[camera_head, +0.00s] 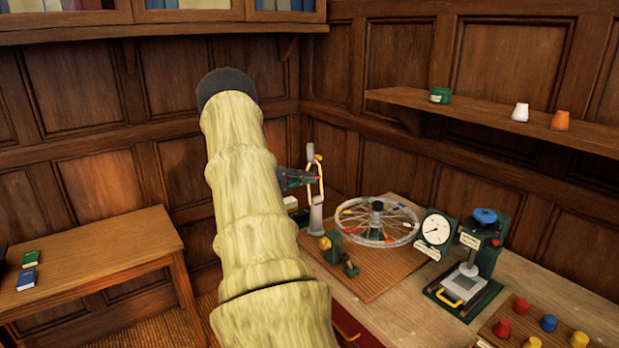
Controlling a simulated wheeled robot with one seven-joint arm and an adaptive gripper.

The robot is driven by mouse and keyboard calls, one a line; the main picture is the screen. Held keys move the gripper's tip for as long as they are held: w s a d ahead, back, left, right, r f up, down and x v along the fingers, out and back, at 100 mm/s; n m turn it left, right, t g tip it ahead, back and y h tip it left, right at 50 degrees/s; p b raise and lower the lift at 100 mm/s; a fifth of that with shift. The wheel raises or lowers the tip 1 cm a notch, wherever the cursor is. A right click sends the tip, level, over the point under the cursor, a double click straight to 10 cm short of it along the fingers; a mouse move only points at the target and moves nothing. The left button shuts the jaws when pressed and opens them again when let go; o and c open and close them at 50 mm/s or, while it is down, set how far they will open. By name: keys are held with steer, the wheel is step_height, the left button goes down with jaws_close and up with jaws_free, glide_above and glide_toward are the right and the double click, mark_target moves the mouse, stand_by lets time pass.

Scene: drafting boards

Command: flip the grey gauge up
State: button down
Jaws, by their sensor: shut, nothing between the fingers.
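My gripper (314,180) is shut and empty, just right of my pale yellow arm. It is beside a pale upright loop on a grey post (316,218), at the left of a spoked wheel (348,218) lying flat on a stand. A small grey piece (310,150) stands up at the top of this post and may be the grey gauge. I cannot tell if the gripper touches it. A round white-faced dial (437,229) with a dark rim stands right of the wheel.
A green press-like device (484,240) and a tray of red, blue and yellow knobs (520,306) stand on the bench at right. A wall shelf (470,112) holds small pots. A side table (90,255) with two books is at left. My arm hides the middle.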

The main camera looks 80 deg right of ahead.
steer(key=w+a+b, duration=0.3)
steer(key=w+b, duration=0.1)
steer(key=w, duration=0.5)
steer(key=shift+w+r+b, duration=0.2)
steer(key=shift+w+b, duration=0.1)
steer(key=shift+w+a, duration=0.1)
steer(key=shift+a, duration=0.05)
